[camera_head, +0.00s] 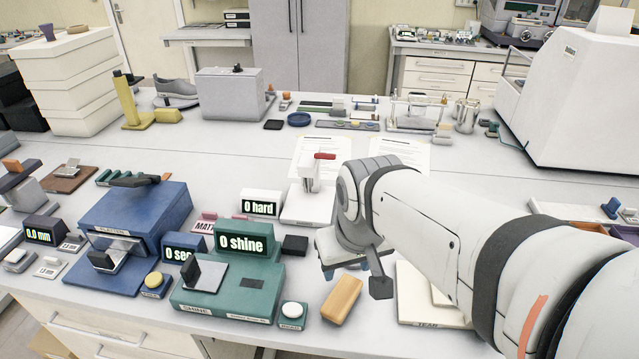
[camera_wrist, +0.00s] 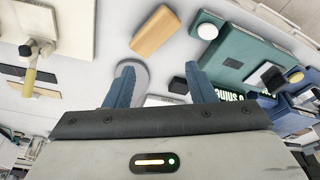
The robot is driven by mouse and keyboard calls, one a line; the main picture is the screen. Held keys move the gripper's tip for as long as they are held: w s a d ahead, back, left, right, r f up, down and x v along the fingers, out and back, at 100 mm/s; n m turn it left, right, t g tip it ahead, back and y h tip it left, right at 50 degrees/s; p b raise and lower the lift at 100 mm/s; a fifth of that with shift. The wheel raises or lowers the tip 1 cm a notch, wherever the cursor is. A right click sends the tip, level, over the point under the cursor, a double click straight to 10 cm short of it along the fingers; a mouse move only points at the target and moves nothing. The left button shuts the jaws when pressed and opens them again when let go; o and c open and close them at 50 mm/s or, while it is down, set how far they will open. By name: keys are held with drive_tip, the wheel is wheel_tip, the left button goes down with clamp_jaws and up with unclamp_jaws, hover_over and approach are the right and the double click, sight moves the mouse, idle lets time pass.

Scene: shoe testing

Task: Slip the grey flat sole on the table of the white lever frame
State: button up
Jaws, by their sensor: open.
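A grey flat rounded piece (camera_wrist: 140,72), which looks like the grey sole, lies on the bench in the wrist view. It shows beside the left finger and reaches between the fingers, partly hidden by that finger. My gripper (camera_wrist: 160,69) is open and empty above the bench. In the head view my gripper (camera_head: 347,270) hangs in front of the white lever frame (camera_head: 309,178), and my arm hides the sole there. The frame has a red lever and a white base (camera_head: 300,212); its right part is hidden by my arm.
A tan block (camera_head: 341,299) lies close in front of my gripper. The green shine tester (camera_head: 228,280) and a black block (camera_head: 294,245) stand to its left. A pale plate marked TEAR (camera_head: 430,314) is to its right, under my arm. Papers lie behind the frame.

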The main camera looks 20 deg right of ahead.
drive_tip(key=shift+o, duration=1.1)
drive_tip(key=w+d+r+n+g, duration=0.1)
drive_tip(key=w+d+n, duration=0.1)
drive_tip(key=w, duration=0.6)
drive_tip(key=shift+w+d+r+n, duration=0.2)
drive_tip(key=shift+d+n, duration=0.15)
drive_tip(key=shift+n, duration=0.35)
drive_tip(key=w+d+f+n, duration=0.2)
drive_tip(key=w+d+n, duration=0.1)
drive_tip(key=w, duration=0.3)
drive_tip(key=w+d+f+n+g+p, duration=0.1)
drive_tip(key=w+d+f+n, duration=0.2)
drive_tip(key=w, duration=0.3)
drive_tip(key=w+d+f+n+g, duration=0.1)
drive_tip(key=w+d+f+n, duration=0.2)
drive_tip(key=w, duration=0.4)
drive_tip(key=shift+w+d+f, duration=0.1)
drive_tip(key=shift+d, duration=0.45)
drive_tip(key=shift+n, duration=0.3)
drive_tip(key=f, duration=0.2)
drive_tip(key=f+p, duration=0.1)
drive_tip(key=f, duration=0.2)
drive_tip(key=f+p, duration=0.1)
drive_tip(key=f, duration=0.1)
drive_tip(key=shift+w+a+f, duration=0.15)
drive_tip(key=shift+w+f, duration=0.1)
drive_tip(key=shift+f, duration=0.15)
drive_tip(key=c, duration=1.2)
drive_tip(key=shift+o, duration=0.2)
drive_tip(key=shift+r, duration=0.1)
